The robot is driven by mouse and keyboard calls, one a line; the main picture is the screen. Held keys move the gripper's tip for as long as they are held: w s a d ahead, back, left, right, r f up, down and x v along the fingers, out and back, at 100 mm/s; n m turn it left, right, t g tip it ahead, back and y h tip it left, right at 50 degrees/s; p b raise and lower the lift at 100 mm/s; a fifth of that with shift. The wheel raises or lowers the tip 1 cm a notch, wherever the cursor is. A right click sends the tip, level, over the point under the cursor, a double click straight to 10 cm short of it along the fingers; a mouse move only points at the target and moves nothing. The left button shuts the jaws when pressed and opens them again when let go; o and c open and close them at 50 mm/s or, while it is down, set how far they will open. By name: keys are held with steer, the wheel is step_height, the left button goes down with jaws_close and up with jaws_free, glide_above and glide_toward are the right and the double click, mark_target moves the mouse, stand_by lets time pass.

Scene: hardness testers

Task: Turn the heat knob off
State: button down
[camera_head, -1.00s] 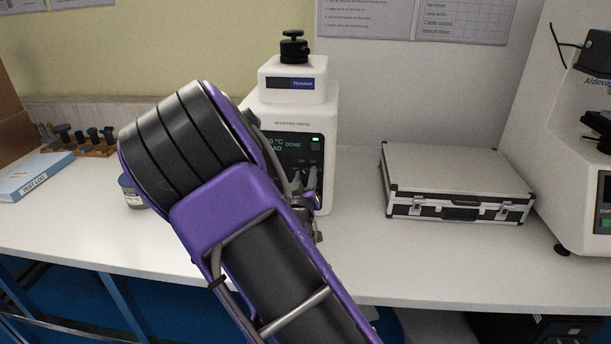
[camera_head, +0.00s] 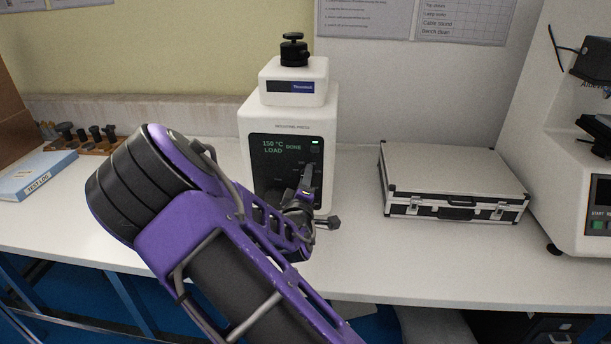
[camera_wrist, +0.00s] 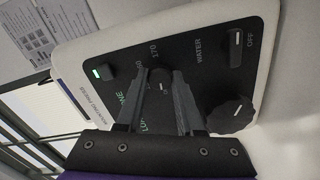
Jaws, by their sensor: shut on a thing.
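The white mounting press (camera_head: 253,112) stands on the bench, with a black front panel (camera_head: 262,170) reading 150 °C, DONE and LOAD. In the wrist view the panel (camera_wrist: 205,75) appears turned sideways. My gripper (camera_wrist: 160,76) is shut on a small dark heat knob (camera_wrist: 159,84) beside the 170 mark, one finger on each side. The fingers hide part of the knob and its scale. In the head view my gripper (camera_head: 305,185) is at the panel's lower right, and the knob cannot be made out there.
A larger ridged knob (camera_wrist: 230,115) and a WATER switch (camera_wrist: 235,47) with an OFF label sit close beside my fingers. A green light (camera_wrist: 103,72) is lit. A silver case (camera_head: 455,180) stands right of the press, with clear bench between.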

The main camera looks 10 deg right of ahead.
steer(key=shift+n, duration=0.6)
steer(key=c, duration=0.5)
jaws_free()
steer(key=shift+c, duration=0.2)
steer(key=shift+s, duration=0.1)
steer(key=p+v, duration=0.5)
steer(key=v, duration=1.2)
steer(key=shift+p, duration=0.4)
